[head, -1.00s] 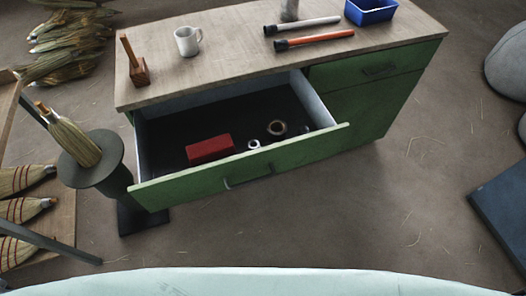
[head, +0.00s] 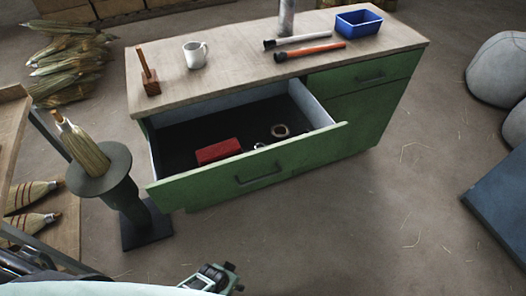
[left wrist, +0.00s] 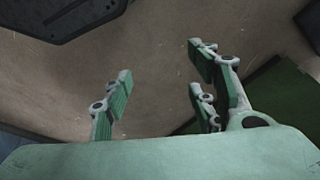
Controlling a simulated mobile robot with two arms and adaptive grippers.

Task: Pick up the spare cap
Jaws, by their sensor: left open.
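The green drawer (head: 170,194) is pulled out of the workbench. In it lie a red box (head: 218,151), a brown ring-shaped piece (head: 280,131) and a small pale round piece (head: 259,145) near the front wall. I cannot tell for sure which of the round pieces is the spare cap. My left gripper (left wrist: 164,82) is open in the left wrist view, with nothing between its fingers and floor behind it. In the head view a pale green and dark part of mine shows at the bottom edge, in front of the drawer and apart from it.
The benchtop (head: 235,77) carries a mallet (head: 150,82), a white mug (head: 195,54), black-ended rods (head: 310,50) and a blue bin (head: 359,22). A broom head (head: 83,147) stands on a dark pedestal (head: 100,182) left of the drawer.

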